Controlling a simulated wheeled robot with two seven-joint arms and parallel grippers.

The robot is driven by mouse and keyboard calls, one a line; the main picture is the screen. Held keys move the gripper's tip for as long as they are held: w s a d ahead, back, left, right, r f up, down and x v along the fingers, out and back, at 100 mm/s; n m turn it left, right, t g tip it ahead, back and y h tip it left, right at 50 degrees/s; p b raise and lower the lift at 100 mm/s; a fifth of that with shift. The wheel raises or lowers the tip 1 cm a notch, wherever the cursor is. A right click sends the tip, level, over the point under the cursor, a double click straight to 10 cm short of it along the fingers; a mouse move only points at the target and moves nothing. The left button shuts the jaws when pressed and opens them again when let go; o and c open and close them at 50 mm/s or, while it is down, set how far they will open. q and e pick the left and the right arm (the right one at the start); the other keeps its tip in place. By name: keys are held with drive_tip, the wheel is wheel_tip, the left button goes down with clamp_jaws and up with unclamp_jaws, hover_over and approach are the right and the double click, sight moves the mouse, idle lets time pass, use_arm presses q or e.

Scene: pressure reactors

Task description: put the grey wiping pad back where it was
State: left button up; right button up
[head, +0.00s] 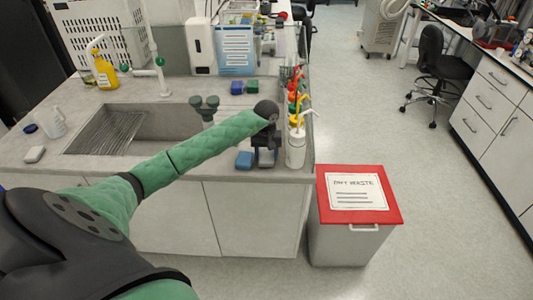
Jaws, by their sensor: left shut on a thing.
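My left gripper (266,157) points down at the front right of the sink counter (220,172). It is shut on a grey thing that looks like the grey wiping pad; the fingers hide most of it, and I cannot tell whether it touches the counter. A blue pad (244,160) lies just left of the gripper. My right gripper is not in view.
A white wash bottle (296,150) stands close right of my gripper, with several coloured-top bottles behind it. A red-lidded waste bin (356,220) stands beside the counter.

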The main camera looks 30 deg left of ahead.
use_arm(q)
drive_tip(key=shift+f, duration=0.4)
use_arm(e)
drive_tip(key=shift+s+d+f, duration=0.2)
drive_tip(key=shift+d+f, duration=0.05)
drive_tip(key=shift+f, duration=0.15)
use_arm(q)
drive_tip(key=shift+f, duration=0.1)
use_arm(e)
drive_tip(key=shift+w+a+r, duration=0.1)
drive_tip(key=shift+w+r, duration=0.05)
use_arm(q)
drive_tip(key=o, duration=0.7)
drive_tip(key=shift+c, duration=0.2)
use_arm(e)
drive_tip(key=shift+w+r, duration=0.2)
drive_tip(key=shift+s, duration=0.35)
